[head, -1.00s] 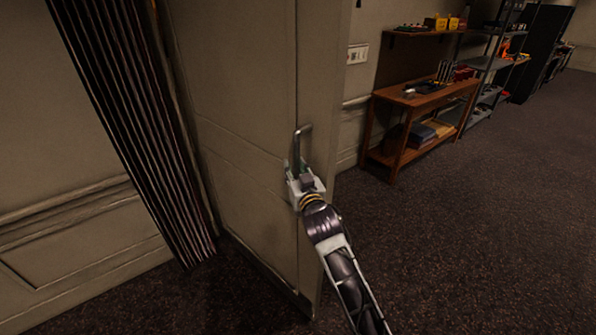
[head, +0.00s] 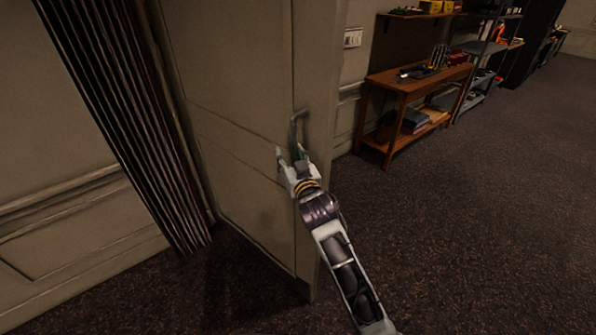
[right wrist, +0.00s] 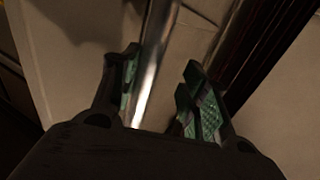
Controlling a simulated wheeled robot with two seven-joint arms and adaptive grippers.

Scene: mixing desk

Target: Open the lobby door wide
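The lobby door (head: 235,120) is a beige panelled leaf left of centre in the head view. It stands out from the wall behind it, with its free edge toward the right. How wide the doorway is cannot be seen. A metal handle (head: 298,122) is near the free edge. My right gripper (head: 291,153) is open at the handle's lower part. In the right wrist view, the handle (right wrist: 155,65) passes between the spread fingers (right wrist: 160,92), closer to the left finger, with a gap to the right one. My left gripper is not in view.
A dark pleated curtain (head: 125,125) hangs left of the door. A wooden shelf table (head: 400,105) with items stands beyond it on the right, with grey shelving (head: 480,75) farther back. A switch plate (head: 352,38) is on the wall. The carpet (head: 470,220) at right is clear.

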